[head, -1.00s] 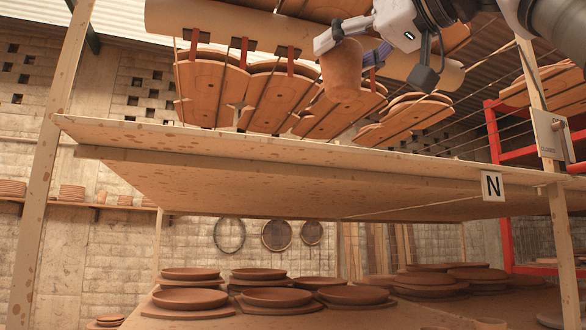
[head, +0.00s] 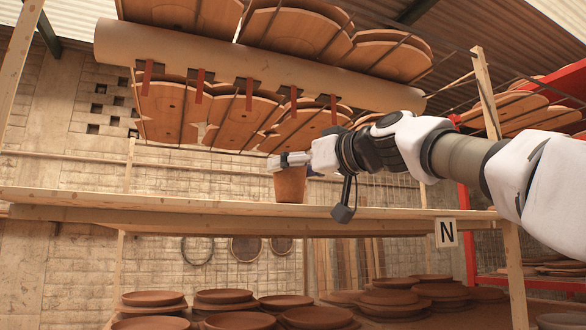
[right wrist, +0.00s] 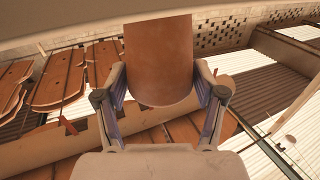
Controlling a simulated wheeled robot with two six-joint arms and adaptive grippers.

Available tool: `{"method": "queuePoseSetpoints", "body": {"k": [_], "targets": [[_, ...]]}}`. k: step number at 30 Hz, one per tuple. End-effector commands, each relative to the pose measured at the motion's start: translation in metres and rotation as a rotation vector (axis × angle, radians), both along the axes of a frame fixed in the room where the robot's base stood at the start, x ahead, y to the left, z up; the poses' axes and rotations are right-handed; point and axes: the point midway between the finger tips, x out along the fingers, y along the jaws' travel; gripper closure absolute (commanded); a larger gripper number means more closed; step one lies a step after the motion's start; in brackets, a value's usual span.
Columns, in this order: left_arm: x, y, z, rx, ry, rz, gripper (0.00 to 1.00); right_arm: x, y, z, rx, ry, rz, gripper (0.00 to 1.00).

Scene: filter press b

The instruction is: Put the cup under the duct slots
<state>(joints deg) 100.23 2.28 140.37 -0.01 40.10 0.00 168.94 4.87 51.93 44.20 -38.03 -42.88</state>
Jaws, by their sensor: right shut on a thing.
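The terracotta cup (head: 290,186) is upright in the head view, low over the top shelf board (head: 130,200). I cannot tell whether its base touches the board. My right gripper (head: 289,162) is shut on the cup near its upper part. In the right wrist view the cup (right wrist: 158,62) sits between the two fingers. The beige duct (head: 240,62) runs across above the cup, with dark slots and red strips (head: 249,93) hanging along its underside. My left gripper is not in view.
A wooden post (head: 488,95) and an N sign (head: 446,233) stand at the right. Stacked clay plates (head: 225,296) fill the lower shelf. The top board's left part is clear.

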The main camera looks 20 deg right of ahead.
Motion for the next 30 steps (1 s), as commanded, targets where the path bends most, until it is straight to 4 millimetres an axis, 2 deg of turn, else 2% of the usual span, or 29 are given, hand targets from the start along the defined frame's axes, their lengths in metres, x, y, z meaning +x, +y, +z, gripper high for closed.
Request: {"method": "queuePoseSetpoints", "body": {"k": [2,12,13,15,24,27,28,30], "targets": [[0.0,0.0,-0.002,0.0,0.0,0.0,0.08,-0.001,0.0,-0.006,0.0,-0.001,-0.001,0.74],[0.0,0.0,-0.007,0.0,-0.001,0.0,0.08,-0.001,0.0,-0.011,-0.001,-0.002,-0.001,0.74],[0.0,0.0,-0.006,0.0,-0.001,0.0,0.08,0.0,0.0,-0.011,-0.001,-0.002,0.0,0.27],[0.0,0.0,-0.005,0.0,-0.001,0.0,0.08,0.0,0.0,-0.009,-0.001,0.0,0.0,0.06],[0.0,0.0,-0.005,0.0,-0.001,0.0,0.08,-0.001,0.001,-0.009,-0.001,0.0,0.0,0.06],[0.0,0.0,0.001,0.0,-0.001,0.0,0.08,-0.001,0.0,-0.003,-0.001,0.0,0.0,0.06],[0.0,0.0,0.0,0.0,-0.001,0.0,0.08,-0.001,0.0,-0.004,0.0,-0.001,0.0,0.06],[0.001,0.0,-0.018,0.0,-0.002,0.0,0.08,-0.006,-0.002,-0.011,-0.001,-0.006,0.004,0.06]]}}
